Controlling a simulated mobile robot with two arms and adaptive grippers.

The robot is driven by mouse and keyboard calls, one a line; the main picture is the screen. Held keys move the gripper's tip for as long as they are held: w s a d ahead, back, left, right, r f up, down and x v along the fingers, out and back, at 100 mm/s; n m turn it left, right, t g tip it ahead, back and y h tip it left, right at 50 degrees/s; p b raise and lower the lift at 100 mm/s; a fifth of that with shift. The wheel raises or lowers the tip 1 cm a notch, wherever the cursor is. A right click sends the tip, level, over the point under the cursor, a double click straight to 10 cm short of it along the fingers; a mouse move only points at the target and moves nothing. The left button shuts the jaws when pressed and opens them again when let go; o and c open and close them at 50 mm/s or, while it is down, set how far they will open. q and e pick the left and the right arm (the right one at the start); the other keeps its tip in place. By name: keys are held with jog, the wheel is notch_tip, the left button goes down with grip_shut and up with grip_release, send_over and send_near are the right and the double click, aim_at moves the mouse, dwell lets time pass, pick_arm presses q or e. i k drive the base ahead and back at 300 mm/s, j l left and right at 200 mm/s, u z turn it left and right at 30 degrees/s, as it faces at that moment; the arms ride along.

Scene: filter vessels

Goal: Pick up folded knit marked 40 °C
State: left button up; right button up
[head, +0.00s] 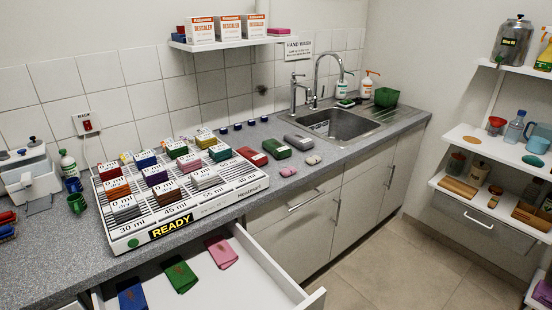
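Three folded cloths lie in the open drawer: a blue one (132,295), a green one (180,276) and a pink one (222,252). Each bears a small brownish mark that I cannot read. I can make out no 40 °C mark on anything. Neither of my grippers is in view.
The open drawer (272,262) juts out below the counter (75,250). Right of the rack lie dark red (252,156), green (273,148) and grey (298,141) blocks. The sink (342,124) is farther right. Shelves (490,150) stand at the right wall; the floor before the cabinets is clear.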

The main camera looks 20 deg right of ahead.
aim_at(281, 151)
jog(key=i+l+u, duration=0.1)
jog(key=u, duration=0.45)
jog(key=i+l+u, duration=0.15)
jog(key=l+u, duration=0.2)
jog(key=l, duration=0.6)
jog(key=i+l+u, duration=0.1)
jog(key=l+u, duration=0.25)
jog(key=l, duration=0.6)
